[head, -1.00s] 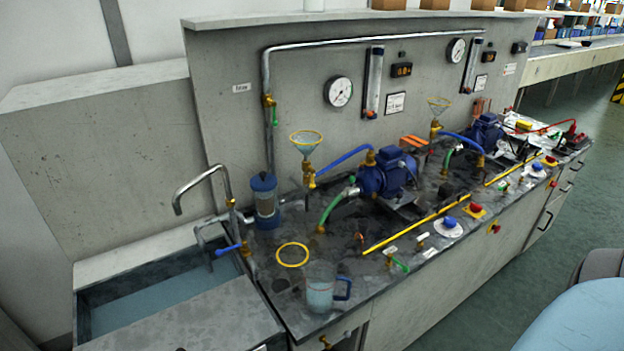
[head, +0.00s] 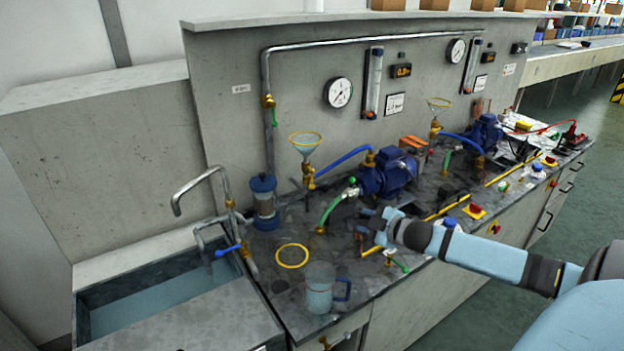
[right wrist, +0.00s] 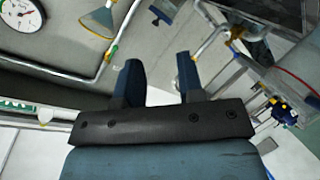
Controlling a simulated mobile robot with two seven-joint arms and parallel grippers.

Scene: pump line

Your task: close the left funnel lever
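The left funnel (head: 306,141) is a pale cone with a yellow rim, standing on a brass valve above the bench. A small yellow lever (head: 311,178) shows at this valve; its exact angle is too small to tell. The funnel also shows at the top of the right wrist view (right wrist: 100,20), left of my fingers. My right gripper (head: 372,217) is over the bench, to the right of and nearer than the funnel valve, and apart from it. In the right wrist view its two fingers (right wrist: 158,72) are spread with nothing between them. My left gripper is not in view.
A blue pump (head: 388,175) with blue and green hoses stands right of the funnel. A filter cylinder (head: 264,202) stands to its left. A jug (head: 319,290) and a yellow ring (head: 292,255) are at the front. The sink (head: 150,300) and tap (head: 200,184) are at left.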

